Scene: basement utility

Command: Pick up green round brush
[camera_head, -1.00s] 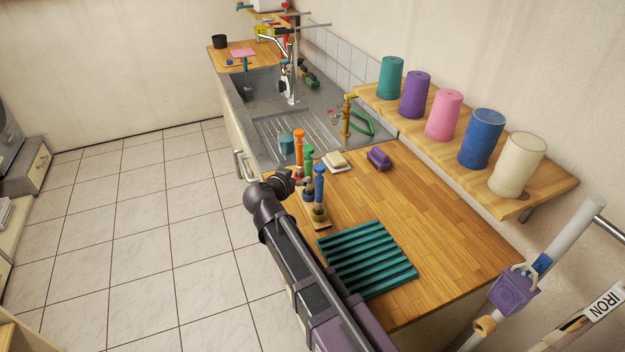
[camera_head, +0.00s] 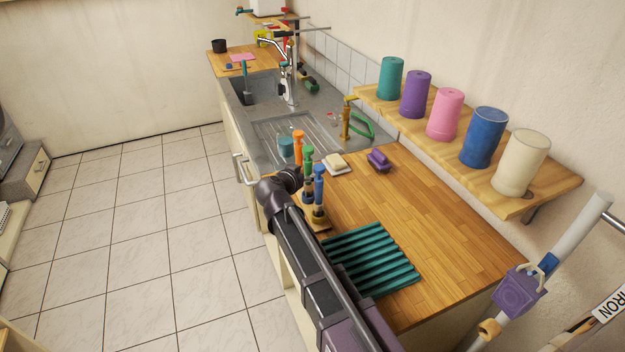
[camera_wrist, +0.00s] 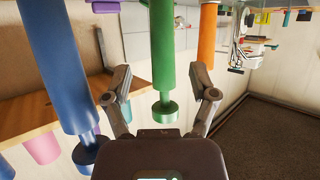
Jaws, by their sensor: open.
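The green round brush (camera_head: 308,158) stands upright in a row between an orange brush (camera_head: 298,146) and a blue brush (camera_head: 319,182), near the left edge of the wooden worktop. In the wrist view its green handle (camera_wrist: 161,50) runs between the two fingers of my gripper (camera_wrist: 161,88), with a visible gap on each side. The gripper is open. The orange brush (camera_wrist: 207,40) and blue brush (camera_wrist: 58,65) flank it there. In the head view my arm hides part of the brushes and most of the gripper.
A teal ribbed mat (camera_head: 372,258) lies in front of the brushes. A soap dish (camera_head: 334,163), purple brush (camera_head: 379,161) and teal cup (camera_head: 286,147) are nearby. A wall shelf (camera_head: 450,150) holds several coloured cups. The worktop's right part is bare.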

